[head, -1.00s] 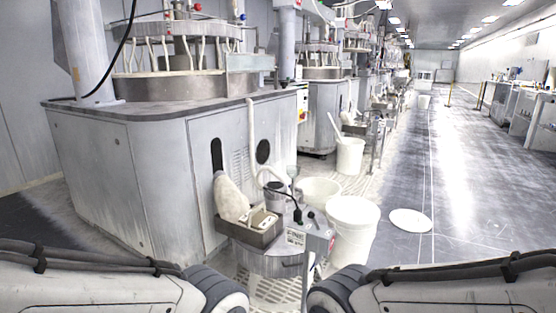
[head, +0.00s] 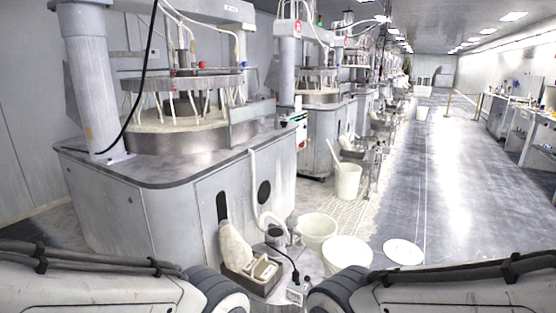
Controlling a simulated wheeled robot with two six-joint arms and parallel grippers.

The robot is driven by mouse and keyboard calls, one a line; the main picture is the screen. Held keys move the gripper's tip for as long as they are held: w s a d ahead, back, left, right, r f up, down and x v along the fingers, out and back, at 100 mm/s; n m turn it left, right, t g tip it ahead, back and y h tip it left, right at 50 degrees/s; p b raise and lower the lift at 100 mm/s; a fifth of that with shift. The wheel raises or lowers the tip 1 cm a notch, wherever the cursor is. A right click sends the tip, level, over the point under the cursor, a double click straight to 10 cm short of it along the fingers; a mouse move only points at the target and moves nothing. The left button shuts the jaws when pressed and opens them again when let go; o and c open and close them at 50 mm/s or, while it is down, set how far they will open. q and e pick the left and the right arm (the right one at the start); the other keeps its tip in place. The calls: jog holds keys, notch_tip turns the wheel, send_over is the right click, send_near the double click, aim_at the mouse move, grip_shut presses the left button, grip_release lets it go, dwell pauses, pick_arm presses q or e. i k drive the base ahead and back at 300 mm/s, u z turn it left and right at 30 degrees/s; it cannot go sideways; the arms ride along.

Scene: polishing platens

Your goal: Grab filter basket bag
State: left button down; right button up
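A cream-white bag-like object (head: 234,246), which looks like the filter basket bag, stands upright at the lower middle of the head view. Its base sits in a grey open box (head: 240,281), beside a pale slotted piece (head: 263,269). It leans close to the front panel of the large grey polishing machine, and I cannot tell whether they touch. My two arms come in from the lower left and lower right corners. Both grippers are outside the picture, so their fingers cannot be seen.
The polishing machine (head: 160,215) fills the left side. White buckets (head: 347,256) stand right of the box, with a round white lid (head: 403,251) on the floor. The aisle floor (head: 460,210) at right is clear.

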aim_at(259, 269)
jog(key=u, duration=0.1)
jog(key=i, duration=0.35)
jog(key=u, duration=0.75)
jog(key=i, duration=1.85)
jog(key=z, duration=0.2)
